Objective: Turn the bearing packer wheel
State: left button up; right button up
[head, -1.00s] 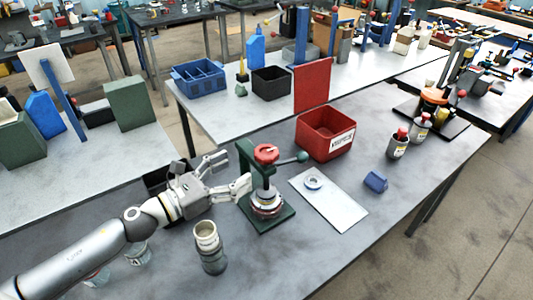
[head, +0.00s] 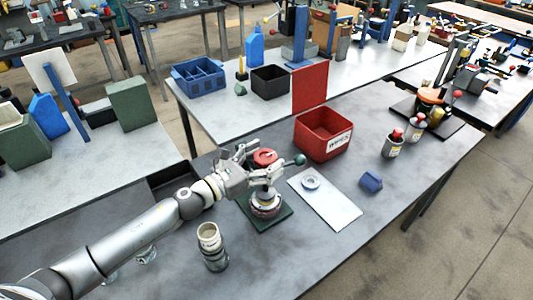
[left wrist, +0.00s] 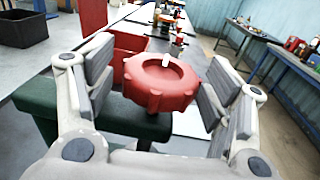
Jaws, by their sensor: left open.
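The bearing packer stands on a dark green base (head: 277,216) on the grey bench, with a red wheel (head: 265,157) on top and a round metal and red body (head: 265,203) below. My left gripper (head: 262,165) is at the wheel and partly hides the packer's green frame. In the left wrist view the red wheel (left wrist: 160,82) sits between the two open fingers, with a gap on each side. The green frame (left wrist: 125,118) shows below the wheel. My right gripper is not in view.
A red bin (head: 323,141) stands behind the packer. A pale sheet with a ring (head: 330,210) and a blue block (head: 371,182) lie to its right. Bare bench lies at the front right.

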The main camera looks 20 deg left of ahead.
pick_arm(q)
jog(key=shift+w+d, duration=0.2)
jog(key=shift+w, duration=0.1)
jog(key=shift+c, duration=0.2)
jog(key=c, duration=1)
jog(key=shift+o, duration=0.2)
jog(key=shift+h, duration=0.3)
jog(key=m+g+h+b, duration=0.1)
jog(key=b, duration=0.1)
jog(key=m+g+h+b, duration=0.1)
jog(key=b, duration=0.2)
jog(key=shift+f+m+g+h+b, duration=0.2)
jog(key=shift+m+g+h+b, duration=0.15)
jog(key=shift+m+g+h, duration=0.05)
jog(key=m+g+h+b, duration=0.1)
jog(key=g+b, duration=0.1)
jog(key=b, duration=0.1)
jog(key=m+g+h+b, duration=0.1)
jog(key=m+b, duration=0.1)
jog(key=b, duration=0.2)
jog(key=shift+s+r+g+h, duration=0.1)
jog(key=shift+r+g+h, duration=0.05)
jog(key=shift+g+h, duration=0.2)
jog(key=shift+b, duration=0.35)
